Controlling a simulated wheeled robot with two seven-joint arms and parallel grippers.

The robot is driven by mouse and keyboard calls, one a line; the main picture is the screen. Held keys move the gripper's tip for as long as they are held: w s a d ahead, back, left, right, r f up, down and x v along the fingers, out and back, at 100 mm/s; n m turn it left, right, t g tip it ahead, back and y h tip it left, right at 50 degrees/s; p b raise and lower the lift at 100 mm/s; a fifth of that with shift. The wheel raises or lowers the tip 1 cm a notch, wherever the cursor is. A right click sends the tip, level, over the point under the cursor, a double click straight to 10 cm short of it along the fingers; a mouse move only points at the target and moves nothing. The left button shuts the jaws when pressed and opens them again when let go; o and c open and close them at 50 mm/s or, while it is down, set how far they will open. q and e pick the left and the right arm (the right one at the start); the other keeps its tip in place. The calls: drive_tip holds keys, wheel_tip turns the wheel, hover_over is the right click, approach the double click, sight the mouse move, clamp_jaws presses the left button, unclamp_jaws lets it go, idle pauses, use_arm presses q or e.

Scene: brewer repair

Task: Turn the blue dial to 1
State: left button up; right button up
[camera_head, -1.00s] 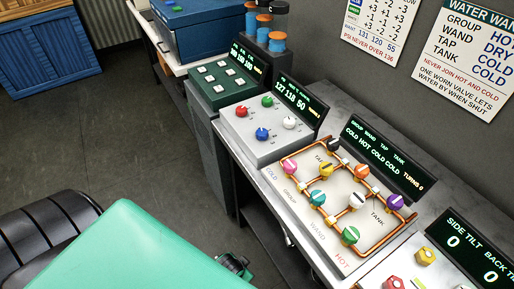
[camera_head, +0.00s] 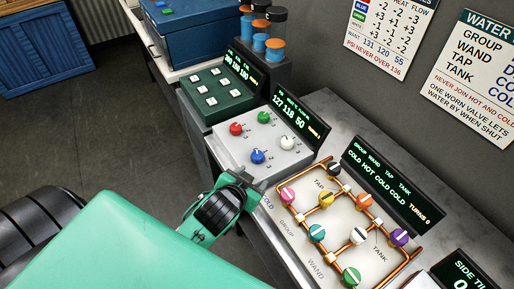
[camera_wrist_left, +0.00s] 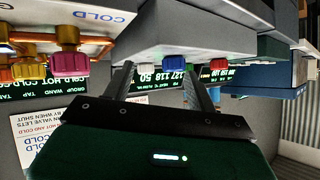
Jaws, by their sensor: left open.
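The blue dial (camera_head: 258,156) sits at the front of the light grey dial panel (camera_head: 292,160), with red (camera_head: 236,129), green (camera_head: 264,117) and white (camera_head: 287,142) dials around it. It has a white pointer mark; the numbers around it are too small to read. My left gripper (camera_head: 243,183) is in front of the panel's near edge, apart from the blue dial. In the left wrist view, which is upside down, its two fingers (camera_wrist_left: 162,82) are spread and empty, and the blue dial (camera_wrist_left: 174,64) shows between them, farther off. My right gripper is not seen.
The panel's display (camera_head: 298,115) reads 127 118 50. A valve board (camera_head: 338,228) with copper pipes and several coloured knobs stands to the right. A green button box (camera_head: 217,92) is behind to the left. Open floor lies left of the bench.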

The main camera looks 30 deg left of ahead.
use_arm(q)
drive_tip(key=w+d+r+m+t+h, duration=0.4)
drive_tip(key=r+t, duration=0.1)
drive_tip(key=r, duration=0.5)
drive_tip(key=w+d+r+m+t+h, duration=0.3)
drive_tip(key=w+d+r+t+h, duration=0.15)
drive_tip(key=r, duration=0.55)
drive_tip(key=s+d+r+m+g+h, duration=0.25)
drive_tip(key=d+m+g+h, duration=0.4)
drive_tip(key=m+g, duration=0.35)
drive_tip(key=s+d+r+m+g+h, duration=0.1)
drive_tip(key=s+d+m+g+h, duration=0.3)
drive_tip(key=m+g+h, duration=0.55)
drive_tip(key=m+g+y, duration=0.2)
drive_tip(key=y, duration=2.2)
approach(258, 154)
drive_tip(key=shift+h, duration=0.25)
drive_tip(key=f+p, duration=0.1)
drive_tip(key=f, duration=0.1)
drive_tip(key=f+p, duration=0.2)
drive_tip(key=f, duration=0.1)
drive_tip(key=f+p, duration=0.1)
drive_tip(key=f, duration=0.1)
drive_tip(key=shift+s+a+f, duration=0.1)
drive_tip(key=shift+a+f, duration=0.15)
drive_tip(key=shift+f, duration=0.65)
